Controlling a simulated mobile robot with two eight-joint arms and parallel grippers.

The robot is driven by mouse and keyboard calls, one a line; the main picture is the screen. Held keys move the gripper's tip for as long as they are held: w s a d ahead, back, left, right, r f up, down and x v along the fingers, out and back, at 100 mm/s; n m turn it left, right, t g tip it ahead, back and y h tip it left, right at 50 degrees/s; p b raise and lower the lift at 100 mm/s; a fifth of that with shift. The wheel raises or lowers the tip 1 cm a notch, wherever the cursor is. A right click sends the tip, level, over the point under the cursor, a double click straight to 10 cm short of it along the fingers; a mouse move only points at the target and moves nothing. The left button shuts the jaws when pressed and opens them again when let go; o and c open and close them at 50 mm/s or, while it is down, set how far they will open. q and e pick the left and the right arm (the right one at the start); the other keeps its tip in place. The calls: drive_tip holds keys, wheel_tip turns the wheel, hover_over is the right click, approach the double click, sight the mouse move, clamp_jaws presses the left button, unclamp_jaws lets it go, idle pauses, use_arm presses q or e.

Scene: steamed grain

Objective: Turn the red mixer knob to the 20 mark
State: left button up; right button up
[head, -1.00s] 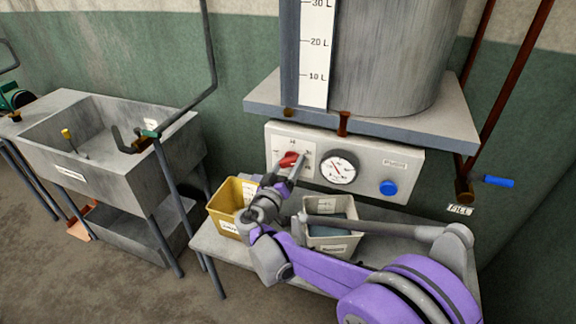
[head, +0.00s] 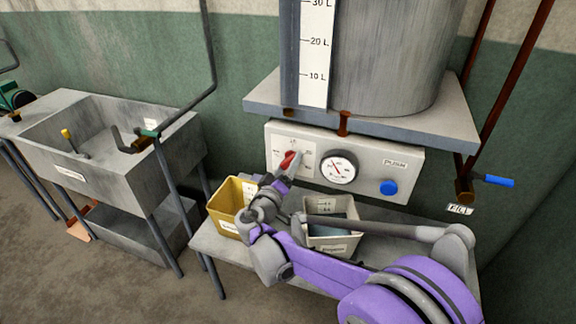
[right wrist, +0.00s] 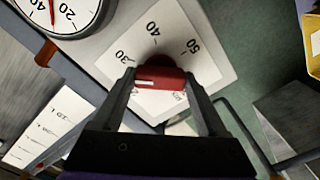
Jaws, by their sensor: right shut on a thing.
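The red mixer knob (head: 289,159) sits on a white dial plate (head: 305,171) at the left of the grey control panel. My right gripper (head: 288,167) is shut on it from the front and partly covers it. In the right wrist view the gripper (right wrist: 159,82) has a finger at each end of the red knob (right wrist: 155,103). A white pointer line shows on the knob's left half. The dial plate (right wrist: 205,72) shows 30, 40 and 50 there; the numbers below the knob are partly hidden. I cannot tell exactly which mark the pointer meets. My left gripper is not in view.
A round gauge (head: 338,167) and a blue button (head: 388,188) are right of the knob. A yellow bin (head: 226,222) and a pale bin (head: 332,240) stand below on a shelf. A large tank (head: 390,60) stands above the panel. A sink (head: 110,135) is left.

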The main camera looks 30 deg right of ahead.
drive_tip(key=n, duration=0.4)
drive_tip(key=shift+n, duration=0.3)
drive_tip(key=shift+n+b, duration=0.35)
drive_tip(key=shift+n, duration=1.85)
drive_tip(key=o, duration=1.3)
drive_tip(key=shift+a, duration=0.1)
drive_tip(key=v, duration=1)
drive_tip(key=shift+s+a+b, duration=0.2)
drive_tip(key=shift+s+b, duration=0.1)
drive_tip(key=shift+s, duration=0.05)
